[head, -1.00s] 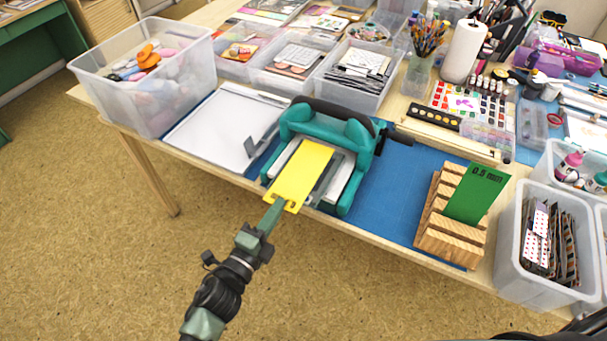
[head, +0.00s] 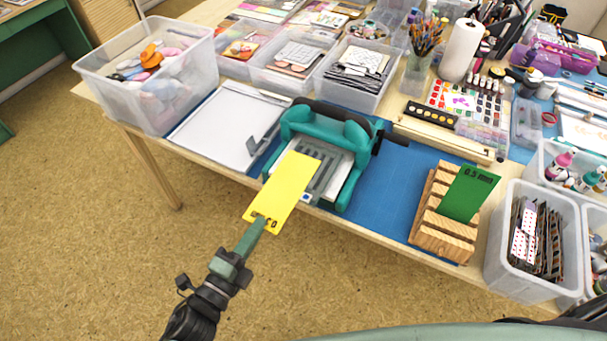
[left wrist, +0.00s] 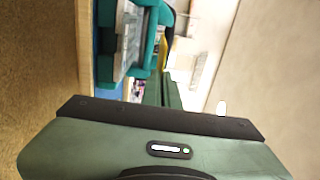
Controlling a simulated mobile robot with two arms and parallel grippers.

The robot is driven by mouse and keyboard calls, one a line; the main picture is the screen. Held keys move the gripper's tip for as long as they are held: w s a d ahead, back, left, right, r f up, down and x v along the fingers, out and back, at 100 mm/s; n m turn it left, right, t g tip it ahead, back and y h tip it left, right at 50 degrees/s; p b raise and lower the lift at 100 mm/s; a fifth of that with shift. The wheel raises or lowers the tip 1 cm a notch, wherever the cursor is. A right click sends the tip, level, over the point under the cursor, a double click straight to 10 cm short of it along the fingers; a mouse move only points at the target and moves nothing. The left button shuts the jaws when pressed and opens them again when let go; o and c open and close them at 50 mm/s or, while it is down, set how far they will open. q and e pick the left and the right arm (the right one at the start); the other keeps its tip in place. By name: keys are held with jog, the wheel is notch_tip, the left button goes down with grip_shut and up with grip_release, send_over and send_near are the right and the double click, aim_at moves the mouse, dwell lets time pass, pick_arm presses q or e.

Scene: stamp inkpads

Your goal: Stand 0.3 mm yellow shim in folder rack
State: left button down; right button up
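The yellow shim (head: 283,190) is a thin flat plate with dark print at its near end. My left gripper (head: 256,224) is shut on that near end and holds the shim in front of the teal die-cutting press (head: 327,132), its far end over the press's grey bed. In the left wrist view the gripper fingers (left wrist: 163,90) point away, and the shim is hardly visible. The wooden folder rack (head: 440,233) stands at the right on the blue mat. A green shim (head: 468,194) marked 0.5 mm stands tilted in one of its slots. My right gripper is not in view.
A clear bin of craft items (head: 150,92) stands left, beside a white paper board (head: 229,124). A clear bin of cards (head: 534,245) stands right of the rack. Blue mat (head: 385,197) between press and rack is clear.

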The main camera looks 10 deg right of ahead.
pick_arm(q)
jog(key=r+v, duration=0.1)
jog(key=v, duration=0.9)
jog(key=shift+s+a+r+p, duration=0.2)
jog(key=shift+r+p, duration=0.1)
jog(key=shift+p, duration=0.1)
